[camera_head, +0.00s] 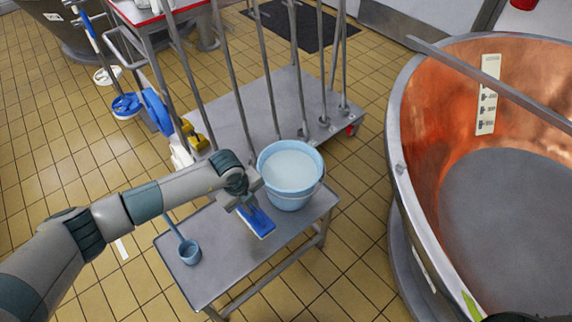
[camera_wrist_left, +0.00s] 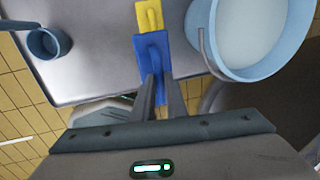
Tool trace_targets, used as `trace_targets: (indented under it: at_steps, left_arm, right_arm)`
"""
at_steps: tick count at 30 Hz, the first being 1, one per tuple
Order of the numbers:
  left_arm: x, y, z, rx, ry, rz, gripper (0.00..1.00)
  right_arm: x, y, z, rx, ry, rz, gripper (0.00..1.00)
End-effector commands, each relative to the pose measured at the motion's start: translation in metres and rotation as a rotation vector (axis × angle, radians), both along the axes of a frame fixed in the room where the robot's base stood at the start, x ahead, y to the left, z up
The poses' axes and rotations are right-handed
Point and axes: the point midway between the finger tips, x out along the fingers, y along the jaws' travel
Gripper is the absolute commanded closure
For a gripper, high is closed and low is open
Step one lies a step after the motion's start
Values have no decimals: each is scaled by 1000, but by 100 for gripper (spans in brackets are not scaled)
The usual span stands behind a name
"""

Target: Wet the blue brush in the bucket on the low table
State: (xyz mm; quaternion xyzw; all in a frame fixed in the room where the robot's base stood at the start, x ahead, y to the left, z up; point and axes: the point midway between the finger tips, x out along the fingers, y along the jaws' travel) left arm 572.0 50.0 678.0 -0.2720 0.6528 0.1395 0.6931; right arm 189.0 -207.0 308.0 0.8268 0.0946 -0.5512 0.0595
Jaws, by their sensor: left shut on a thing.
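The blue brush (camera_head: 257,222) is in my left gripper (camera_head: 246,205), which is shut on it. The brush is over the low table (camera_head: 218,277), outside the bucket and on its near side. Its gap above the tabletop is hard to judge. The light blue bucket (camera_head: 291,196) stands on the table's far right part, holding pale liquid. In the left wrist view, the brush (camera_wrist_left: 152,48) is between my fingertips (camera_wrist_left: 160,88), and the bucket (camera_wrist_left: 208,38) is to its right. My right gripper is not in view.
A small blue ladle (camera_head: 189,252) is on the table's left part. A yellow piece (camera_wrist_left: 149,15) shows beyond the blue brush. A cart with upright poles (camera_head: 262,105) stands behind the table. A copper vat (camera_head: 430,130) fills the right side.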

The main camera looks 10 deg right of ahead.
Motion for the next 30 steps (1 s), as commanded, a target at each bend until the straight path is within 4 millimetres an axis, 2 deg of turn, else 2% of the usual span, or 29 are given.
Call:
trace_targets:
  at_steps: [5, 11, 17, 30]
  left_arm:
    - [2, 1, 4, 0, -2, -35, 100]
    - [8, 6, 20, 0, -4, -192, 100]
    - [16, 15, 47, 1, -3, -477, 100]
    - [26, 41, 119, 3, -3, -1259, 100]
  right_arm:
    - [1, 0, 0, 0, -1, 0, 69]
    - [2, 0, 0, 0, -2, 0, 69]
    - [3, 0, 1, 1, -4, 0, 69]
    - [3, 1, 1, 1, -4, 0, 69]
